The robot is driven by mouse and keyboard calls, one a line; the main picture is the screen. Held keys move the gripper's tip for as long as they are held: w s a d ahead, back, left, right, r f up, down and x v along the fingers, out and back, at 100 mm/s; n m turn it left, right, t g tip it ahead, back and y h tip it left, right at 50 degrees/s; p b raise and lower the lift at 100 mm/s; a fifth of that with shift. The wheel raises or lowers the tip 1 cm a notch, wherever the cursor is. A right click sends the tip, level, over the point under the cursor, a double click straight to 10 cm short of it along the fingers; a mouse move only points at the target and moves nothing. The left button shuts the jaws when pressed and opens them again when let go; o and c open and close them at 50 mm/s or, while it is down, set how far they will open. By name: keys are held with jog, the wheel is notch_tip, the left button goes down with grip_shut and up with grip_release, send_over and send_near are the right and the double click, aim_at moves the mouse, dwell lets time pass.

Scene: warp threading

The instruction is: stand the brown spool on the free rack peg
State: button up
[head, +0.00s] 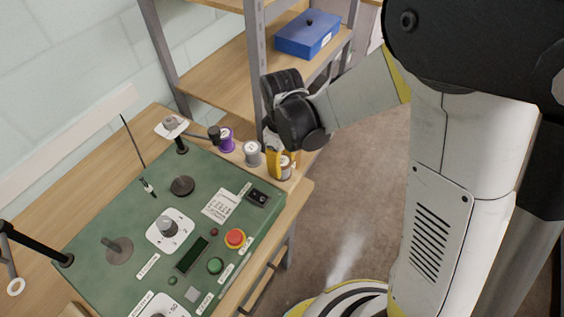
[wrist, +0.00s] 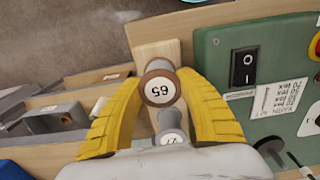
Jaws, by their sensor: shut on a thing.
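The brown spool (wrist: 159,92) has a brown rim and a pale label reading 65. It sits between the yellow fingers of my gripper (wrist: 160,82), which is shut on it. In the head view the spool (head: 288,165) shows partly behind a yellow finger, at the near right end of the rack. The wooden rack (wrist: 153,53) lies under it in the wrist view. A grey spool (head: 251,153) and a purple spool (head: 226,140) stand in line to its left. The free peg is not visible, and I cannot tell whether the brown spool is around it.
The green machine panel (head: 130,205) with knobs and buttons lies left of the rack. A metal shelf post (head: 255,65) rises close behind my gripper. A blue box (head: 307,35) stands on the shelf. Open floor lies to the right.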

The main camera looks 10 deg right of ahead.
jog(key=shift+f+b, duration=0.35)
jog(key=shift+f, duration=0.05)
jog(key=o, duration=1)
jog(key=shift+o, duration=0.2)
jog(key=shift+r, duration=0.15)
notch_tip(320, 180, up, 12)
jog(key=s+d+r+m+t, duration=0.2)
jog(key=s+d+m+t, duration=0.1)
jog(key=s+d+m, duration=0.2)
jog(key=s+d+r+m+t+b, duration=0.1)
jog(key=s+d+m+t, duration=0.3)
jog(key=d, duration=0.4)
jog(key=shift+s+d+r+m+b, duration=0.25)
jog(key=shift+s+r+m+b, duration=0.1)
jog(key=shift+s+m, duration=0.45)
